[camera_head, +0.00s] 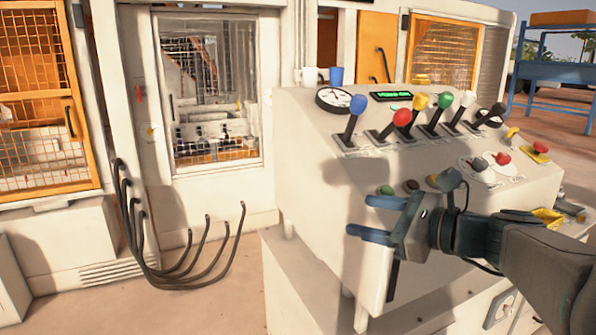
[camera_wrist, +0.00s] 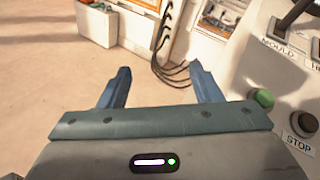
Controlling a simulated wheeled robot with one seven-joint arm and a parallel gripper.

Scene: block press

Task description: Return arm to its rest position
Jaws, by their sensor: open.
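My gripper (camera_head: 378,219) is in front of the sloped control panel's lower left part, pointing left, with its blue fingers apart and nothing between them. In the wrist view the two fingers of my gripper (camera_wrist: 160,88) are spread wide over bare floor. My arm comes in from the right edge of the head view. The white control console (camera_head: 310,135) carries several levers with coloured knobs, among them a blue knob (camera_head: 358,104) and a red knob (camera_head: 402,117). A green button (camera_wrist: 263,98) and a STOP button (camera_wrist: 303,124) are right of my gripper in the wrist view.
A machine with a windowed door (camera_head: 212,90) stands behind, and black hoses (camera_head: 190,270) hang low in front of it. An orange mesh door (camera_head: 40,100) is at left. A blue rack (camera_head: 555,75) stands far right.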

